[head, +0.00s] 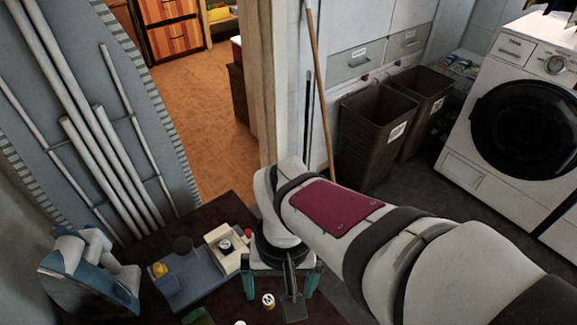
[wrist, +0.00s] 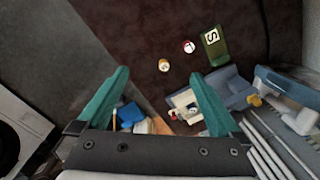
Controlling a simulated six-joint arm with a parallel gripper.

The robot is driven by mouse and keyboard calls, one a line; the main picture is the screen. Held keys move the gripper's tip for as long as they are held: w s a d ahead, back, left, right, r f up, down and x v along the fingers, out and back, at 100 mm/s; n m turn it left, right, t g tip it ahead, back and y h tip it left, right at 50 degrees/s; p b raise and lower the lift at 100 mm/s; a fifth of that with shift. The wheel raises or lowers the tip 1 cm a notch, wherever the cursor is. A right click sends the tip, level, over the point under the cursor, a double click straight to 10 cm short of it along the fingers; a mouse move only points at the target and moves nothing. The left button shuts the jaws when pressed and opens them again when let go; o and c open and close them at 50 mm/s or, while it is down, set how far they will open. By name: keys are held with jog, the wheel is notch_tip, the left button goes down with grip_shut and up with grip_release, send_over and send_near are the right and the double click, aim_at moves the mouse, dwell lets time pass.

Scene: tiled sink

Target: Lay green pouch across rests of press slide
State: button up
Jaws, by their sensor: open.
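The green pouch (head: 200,316) is cut off by the bottom edge of the head view. The wrist view shows it whole, a green rectangle (wrist: 216,50) with a white label, lying on the dark table. The press (head: 195,278) is a blue-grey body with a yellow knob and a cream block (head: 226,250) at its right; it also shows in the wrist view (wrist: 232,84). I cannot make out the slide's rests. My gripper (head: 279,294) has teal fingers spread apart with nothing between them. It is right of the press and apart from the pouch.
Two small round pieces lie on the table (wrist: 235,20) near the pouch, one white-topped (wrist: 189,47) and one orange-rimmed (wrist: 164,65). A blue-and-grey machine (head: 85,278) stands left of the press. Bins (head: 375,135) and a washer (head: 520,125) stand beyond.

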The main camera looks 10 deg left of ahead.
jog(key=s+d+r+m, duration=0.1)
jog(key=s+d+m, duration=0.2)
jog(key=d, duration=0.3)
jog(key=shift+d+r+m+y, duration=0.3)
jog(key=shift+d+r, duration=0.05)
jog(key=s+d+m, duration=0.1)
jog(key=s+d, duration=0.1)
jog(key=s+d+m, duration=0.2)
jog(key=shift+s+y, duration=0.3)
jog(key=shift+s, duration=0.05)
jog(key=shift+c, duration=0.7)
jog(key=shift+s+m, duration=0.3)
jog(key=shift+m, duration=0.1)
jog(key=shift+c, duration=1.1)
jog(key=c, duration=0.8)
jog(key=w+a+r+n, duration=0.1)
jog(key=w+a+n, duration=0.45)
jog(key=n, duration=0.45)
jog(key=n+h, duration=0.2)
jog(key=n, duration=2.1)
send_over(188, 315)
notch_tip(188, 315, down, 6)
jog(key=shift+t, duration=0.3)
notch_tip(188, 315, down, 15)
